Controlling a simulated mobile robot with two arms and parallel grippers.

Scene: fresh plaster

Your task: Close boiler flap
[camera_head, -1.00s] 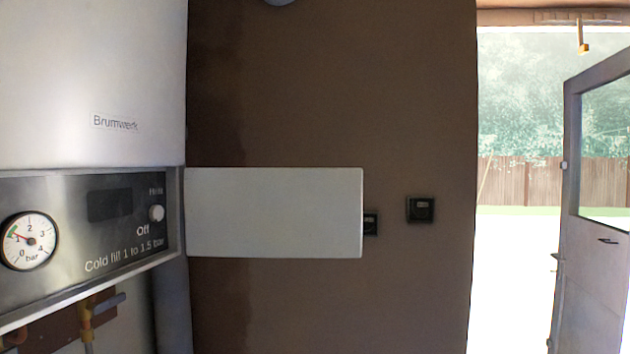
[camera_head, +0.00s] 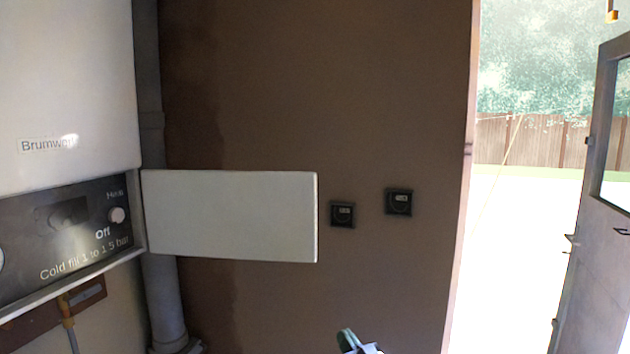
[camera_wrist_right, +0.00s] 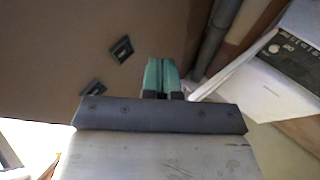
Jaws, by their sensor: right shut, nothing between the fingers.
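The boiler flap (camera_head: 230,216) is a white panel that stands open, swung out from the right edge of the boiler's control panel (camera_head: 70,232). The white boiler (camera_head: 65,90) is at the left in the head view. The flap may show as the pale panel (camera_wrist_right: 262,88) at the right in the right wrist view. My right gripper (camera_head: 348,340) shows at the bottom edge of the head view, below and right of the flap and apart from it. Its green fingers (camera_wrist_right: 162,76) are shut and empty. My left gripper is in neither view.
Two dark wall switches (camera_head: 342,214) (camera_head: 398,202) sit on the brown wall right of the flap. A grey pipe (camera_head: 160,300) runs down behind the flap. An open door (camera_head: 595,200) stands at the right by a bright doorway. The wall below the switches is clear.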

